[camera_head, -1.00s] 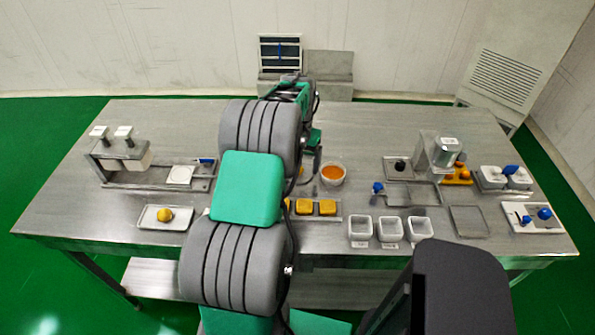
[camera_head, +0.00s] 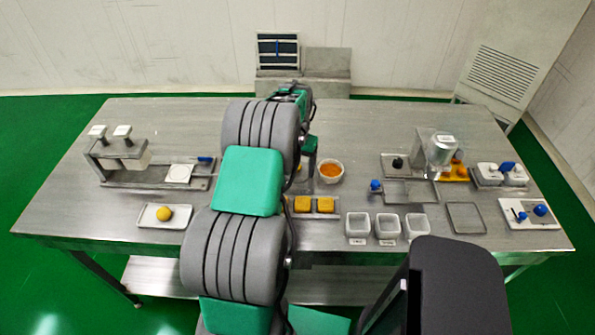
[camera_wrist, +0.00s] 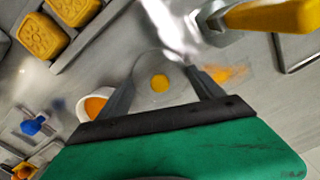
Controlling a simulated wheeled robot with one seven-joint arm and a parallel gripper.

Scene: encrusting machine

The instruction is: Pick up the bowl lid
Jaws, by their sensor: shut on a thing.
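The bowl lid (camera_wrist: 146,92) shows in the wrist view as a pale, see-through round piece with a yellow-orange round spot at its middle. My gripper (camera_wrist: 163,77) has one finger on each side of it and is shut on it. The near part of the lid is hidden behind my gripper's body. A white bowl with orange contents (camera_wrist: 97,105) is beside the left finger, partly hidden by it. In the head view the bowl (camera_head: 331,171) stands uncovered on the table, just right of my arm. The lid and fingertips cannot be made out there.
Yellow moulded blocks (camera_head: 325,205) sit on a tray in front of the bowl. White containers (camera_head: 387,226) stand right of them. A metal machine (camera_head: 440,152) is at the right, a press-like stand (camera_head: 130,158) at the left. The back of the table is clear.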

